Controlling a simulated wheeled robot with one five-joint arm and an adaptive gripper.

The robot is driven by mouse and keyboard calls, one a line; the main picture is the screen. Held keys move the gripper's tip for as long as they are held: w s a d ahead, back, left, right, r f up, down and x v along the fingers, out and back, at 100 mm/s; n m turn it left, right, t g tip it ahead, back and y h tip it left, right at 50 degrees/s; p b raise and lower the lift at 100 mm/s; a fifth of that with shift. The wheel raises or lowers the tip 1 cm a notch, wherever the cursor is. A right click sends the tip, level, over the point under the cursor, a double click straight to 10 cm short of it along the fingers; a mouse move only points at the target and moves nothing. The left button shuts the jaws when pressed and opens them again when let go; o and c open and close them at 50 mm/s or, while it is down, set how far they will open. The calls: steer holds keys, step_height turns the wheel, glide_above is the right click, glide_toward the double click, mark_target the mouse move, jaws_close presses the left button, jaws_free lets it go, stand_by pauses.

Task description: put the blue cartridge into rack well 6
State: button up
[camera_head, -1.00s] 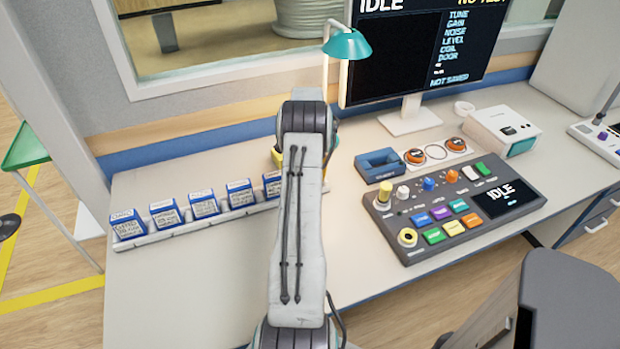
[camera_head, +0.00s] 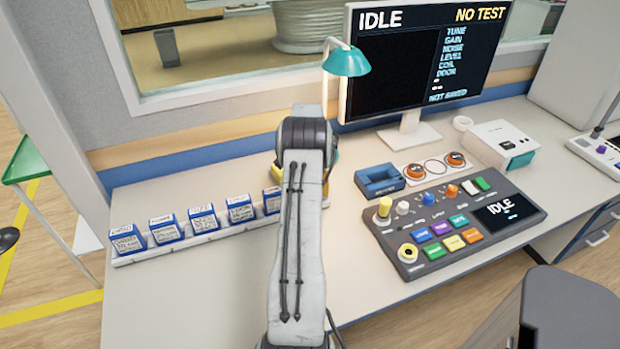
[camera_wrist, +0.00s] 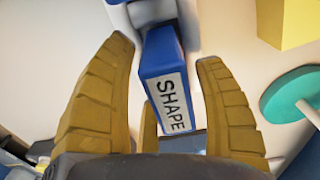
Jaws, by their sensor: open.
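A blue cartridge with a white label reading SHAPE (camera_wrist: 153,62) lies between the two ochre fingers of my gripper (camera_wrist: 165,52) in the wrist view. The fingers stand apart, with visible gaps on both sides of it. In the head view, the white rack (camera_head: 152,260) runs along the left part of the desk and holds several blue cartridges with white labels, such as the leftmost one (camera_head: 128,242). My arm hides the rack's right end and most of my gripper there. I cannot make out well numbers.
A teal lamp (camera_head: 346,60) stands behind my arm; its shade also shows at right in the wrist view (camera_wrist: 290,95), near a yellow block (camera_wrist: 288,22). A blue tray (camera_head: 379,181) and a button console (camera_head: 400,262) sit to the right. The front left desk is clear.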

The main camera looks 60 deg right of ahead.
step_height(320, 180, up, 11)
steer(key=shift+r+b, duration=0.2)
steer(key=shift+b, duration=0.5)
steer(key=shift+a+r, duration=0.15)
steer(key=shift+r, duration=0.25)
steer(key=w+a+r+n+t, duration=0.1)
steer(key=w+a+r+n, duration=0.25)
steer(key=a, duration=0.65)
steer(key=w+a+r+n, duration=0.2)
steer(key=a+r+n, duration=0.25)
steer(key=a, duration=0.45)
steer(key=w+a+r+n+t, duration=0.15)
steer(key=a+r+n, duration=0.3)
steer(key=a, duration=0.55)
steer(key=s+a+f+n, duration=0.2)
steer(key=s+a+n, duration=0.4)
steer(key=a, duration=0.4)
steer(key=s+a+f+n, duration=0.2)
steer(key=s+a+n, duration=0.5)
steer(key=s+a, duration=0.1)
steer(key=shift+s+a+f+t, duration=0.25)
steer(key=shift+a+t, duration=0.2)
steer(key=shift+a, duration=0.4)
